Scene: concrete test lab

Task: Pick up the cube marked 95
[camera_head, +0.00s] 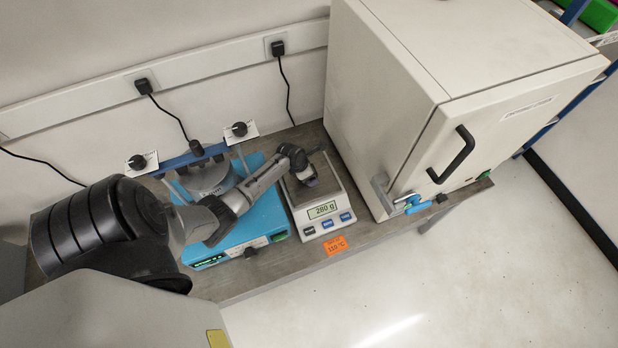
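My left gripper (309,181) points down over the dark pan of the scale (332,213). Its fingertips are small and dark here, so I cannot tell whether they are open or shut, or whether they touch anything. No cube marked 95 can be made out; the gripper and wrist cover part of the pan. The scale's display reads about 280 g. My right gripper is not in view.
A blue device (262,217) with a grey round part (208,178) stands left of the scale, under my arm. A large cream oven (395,110) with a black handle stands close on the right. An orange temperature label (336,245) is at the bench's (375,234) front edge.

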